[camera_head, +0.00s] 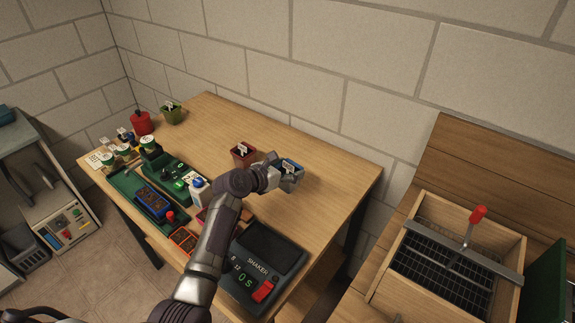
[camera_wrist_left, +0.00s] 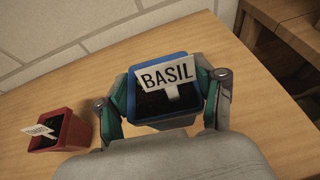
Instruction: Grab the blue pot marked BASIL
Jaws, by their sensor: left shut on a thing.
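The blue pot (camera_wrist_left: 163,122) holds dark soil and a white label that reads BASIL (camera_wrist_left: 167,74). In the left wrist view it sits between the two fingers of my left gripper (camera_wrist_left: 162,100), which is shut on it, one finger on each side. In the head view the blue pot (camera_head: 293,168) shows at the end of my left arm, over the right part of the table, partly hidden by the gripper (camera_head: 284,176). I cannot tell whether its base touches the table. My right gripper is not in view.
A red pot (camera_head: 243,154) with a white label stands left of the blue pot; it also shows in the left wrist view (camera_wrist_left: 68,131). A green pot (camera_head: 171,115) stands farther back. A black shaker (camera_head: 270,247) and a green tray (camera_head: 129,193) lie nearer. The table's far right is clear.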

